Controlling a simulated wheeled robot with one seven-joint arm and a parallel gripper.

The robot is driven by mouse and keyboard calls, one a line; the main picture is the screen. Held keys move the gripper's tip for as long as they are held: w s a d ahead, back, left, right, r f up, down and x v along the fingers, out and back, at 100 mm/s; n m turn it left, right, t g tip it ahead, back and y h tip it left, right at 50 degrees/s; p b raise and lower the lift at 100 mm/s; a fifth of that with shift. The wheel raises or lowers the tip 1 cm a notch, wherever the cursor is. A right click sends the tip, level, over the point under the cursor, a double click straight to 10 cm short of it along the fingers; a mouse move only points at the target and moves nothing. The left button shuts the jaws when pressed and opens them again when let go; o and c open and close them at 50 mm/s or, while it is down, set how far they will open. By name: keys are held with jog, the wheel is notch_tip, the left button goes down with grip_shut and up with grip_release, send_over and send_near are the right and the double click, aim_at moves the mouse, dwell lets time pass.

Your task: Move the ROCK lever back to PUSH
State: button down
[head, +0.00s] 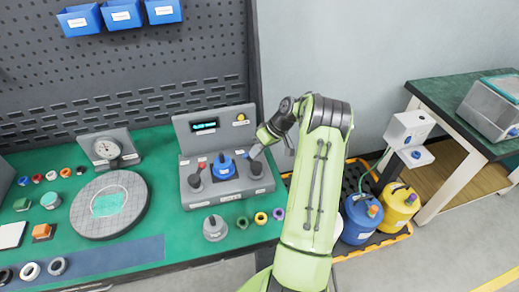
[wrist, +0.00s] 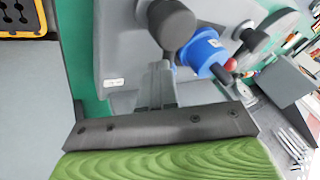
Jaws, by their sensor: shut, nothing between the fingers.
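The grey test unit (head: 225,190) stands on the green bench. It has a dark lever on the left (head: 195,181), a blue fixture (head: 222,167) in the middle and a dark lever on the right (head: 256,169). The labels are too small to read, so I cannot tell which lever is ROCK or its set position. My gripper (head: 256,152) is shut and empty, just behind the right lever. In the wrist view, the shut fingers (wrist: 158,85) point at the unit, close to a large dark lever knob (wrist: 172,24); contact is unclear. The blue fixture (wrist: 203,52) is beside that knob.
A small grey weight (head: 215,229) and several coloured rings stand in front of the unit. A round grey plate (head: 110,205) and a dial gauge (head: 107,150) are at left. Blue (head: 361,220) and yellow (head: 398,205) canisters stand right of my arm.

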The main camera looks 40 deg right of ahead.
jog(key=shift+w+a, duration=0.25)
jog(key=shift+a, duration=0.05)
dwell(0.5)
jog(key=p+v, duration=0.3)
jog(key=v, duration=1.2)
jog(key=shift+r+p, duration=0.35)
jog(key=shift+r, duration=0.1)
jog(key=shift+d, duration=0.1)
